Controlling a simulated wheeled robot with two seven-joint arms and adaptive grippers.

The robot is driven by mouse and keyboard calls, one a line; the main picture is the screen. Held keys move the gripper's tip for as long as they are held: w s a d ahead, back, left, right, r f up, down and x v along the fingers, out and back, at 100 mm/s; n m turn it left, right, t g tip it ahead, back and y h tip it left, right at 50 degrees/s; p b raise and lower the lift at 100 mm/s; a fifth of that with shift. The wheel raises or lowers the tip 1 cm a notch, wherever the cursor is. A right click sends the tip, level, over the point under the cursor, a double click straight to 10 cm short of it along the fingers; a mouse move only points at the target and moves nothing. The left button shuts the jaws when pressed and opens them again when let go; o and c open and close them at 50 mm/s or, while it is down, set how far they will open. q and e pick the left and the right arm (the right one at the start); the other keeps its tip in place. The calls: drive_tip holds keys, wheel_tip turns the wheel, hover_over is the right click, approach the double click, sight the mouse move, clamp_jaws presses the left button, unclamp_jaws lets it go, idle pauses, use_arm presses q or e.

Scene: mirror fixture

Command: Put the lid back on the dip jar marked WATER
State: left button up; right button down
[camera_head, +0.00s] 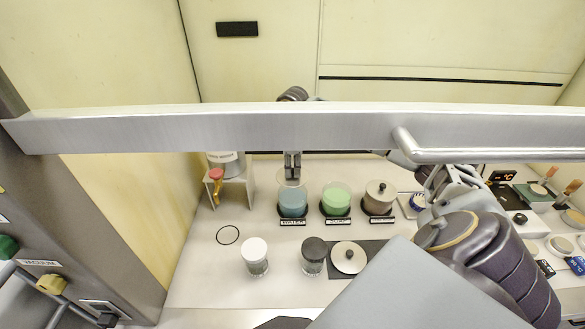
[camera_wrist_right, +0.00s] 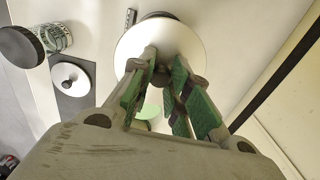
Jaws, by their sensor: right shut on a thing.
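The WATER jar (camera_head: 292,204) holds blue-green liquid and stands in the back row behind its name plate. My right gripper (camera_head: 292,177) reaches down from behind the metal bar, directly over this jar. In the right wrist view it (camera_wrist_right: 168,80) is shut on the knob of a round pale lid (camera_wrist_right: 137,42). The lid hides most of what is below it, and I cannot tell whether it touches the jar's rim. My left gripper is not in view.
A green-liquid jar (camera_head: 336,204) and a lidded jar (camera_head: 380,196) stand just right of the WATER jar. Another lid (camera_head: 348,258) lies on a dark mat. White-capped (camera_head: 256,257) and black-capped (camera_head: 313,257) jars stand in front. A metal bar (camera_head: 250,130) crosses above the bench.

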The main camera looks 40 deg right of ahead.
drive_tip(key=shift+f, duration=0.1)
drive_tip(key=shift+f+b, duration=1.95)
drive_tip(key=shift+f, duration=1.1)
drive_tip(key=shift+f+b, duration=0.2)
drive_tip(key=shift+b, duration=0.25)
idle(1.1)
drive_tip(key=c, duration=0.8)
unclamp_jaws()
drive_tip(key=shift+r, duration=0.15)
drive_tip(key=shift+r+p, duration=2.1)
drive_tip(key=shift+r, duration=1.3)
